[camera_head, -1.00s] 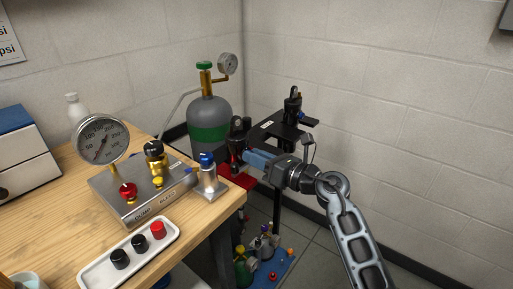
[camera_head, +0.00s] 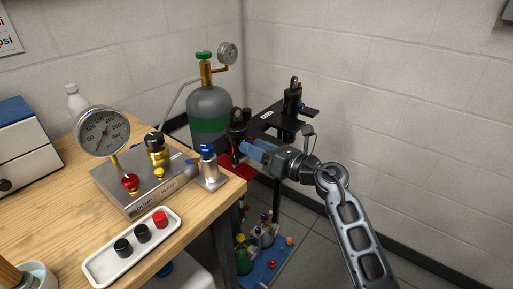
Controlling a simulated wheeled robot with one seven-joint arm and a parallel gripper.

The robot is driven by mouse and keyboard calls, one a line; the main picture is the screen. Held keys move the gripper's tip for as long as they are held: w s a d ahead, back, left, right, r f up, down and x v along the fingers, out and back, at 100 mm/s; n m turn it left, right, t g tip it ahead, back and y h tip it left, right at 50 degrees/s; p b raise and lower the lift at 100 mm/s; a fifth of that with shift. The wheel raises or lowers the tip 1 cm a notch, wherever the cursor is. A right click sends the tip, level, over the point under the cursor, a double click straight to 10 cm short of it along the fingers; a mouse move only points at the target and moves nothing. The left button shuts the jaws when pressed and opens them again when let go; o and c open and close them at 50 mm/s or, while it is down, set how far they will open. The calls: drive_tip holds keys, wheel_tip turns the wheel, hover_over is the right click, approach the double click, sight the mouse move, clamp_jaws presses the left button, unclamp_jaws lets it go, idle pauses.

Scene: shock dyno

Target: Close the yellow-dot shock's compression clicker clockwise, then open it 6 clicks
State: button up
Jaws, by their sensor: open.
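One black shock (camera_head: 238,124) stands upright at the near left end of a black stand, above a red base. A second black shock (camera_head: 293,94) stands upright at the stand's far right end, with a small blue part on its side. I cannot make out a yellow dot on either, and the clickers are too small to tell. My gripper (camera_head: 245,154), with blue fingers, is open beside the lower part of the near shock. The fingers overlap it in the picture, and I cannot tell whether they touch it.
A steel panel with gauge (camera_head: 102,131) and knobs sits on the wooden bench (camera_head: 60,230), with a blue-topped metal fitting (camera_head: 208,166) by its edge. A white tray (camera_head: 100,268) holds black and red caps. A green-banded gas cylinder (camera_head: 209,112) stands behind. Bottles stand low on a blue mat.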

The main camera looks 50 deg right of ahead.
drive_tip(key=s, duration=0.7)
drive_tip(key=shift+s+b, duration=0.4)
drive_tip(key=shift+d+r, duration=0.1)
drive_tip(key=shift+r, duration=0.05)
